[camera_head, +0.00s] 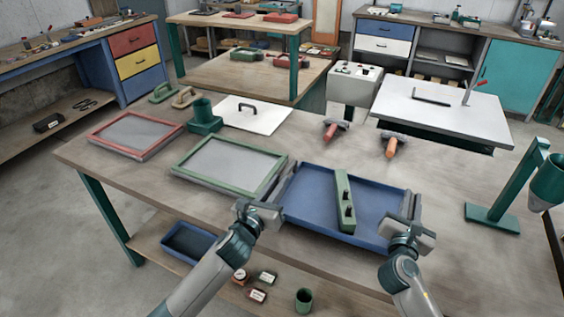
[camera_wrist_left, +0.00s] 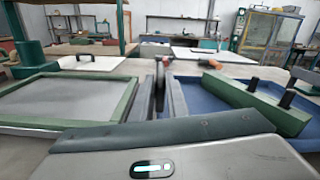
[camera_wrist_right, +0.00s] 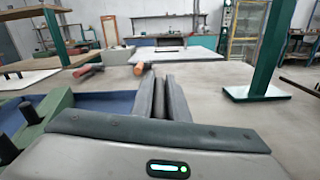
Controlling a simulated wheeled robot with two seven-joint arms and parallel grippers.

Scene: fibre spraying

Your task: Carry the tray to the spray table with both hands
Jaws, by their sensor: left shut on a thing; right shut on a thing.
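The blue tray (camera_head: 309,191) sits at the front of the wooden table, with a green bar (camera_head: 343,190) bearing two black knobs lying across it. My left gripper (camera_head: 264,212) is shut on the tray's left side wall; the tray also shows in the left wrist view (camera_wrist_left: 194,98). My right gripper (camera_head: 409,228) is shut on the tray's right side wall; the tray shows in the right wrist view (camera_wrist_right: 98,104). The fingertips partly hide the walls. A table with a white top (camera_head: 445,112) stands behind at the right; I cannot tell if it is the spray table.
A green-framed screen (camera_head: 228,164) lies close left of the tray, with a red-framed screen (camera_head: 136,133) beyond. Two orange-handled tools (camera_head: 391,148) lie behind the tray. A green stand (camera_head: 508,190) is at the right. The tabletop between tray and stand is clear.

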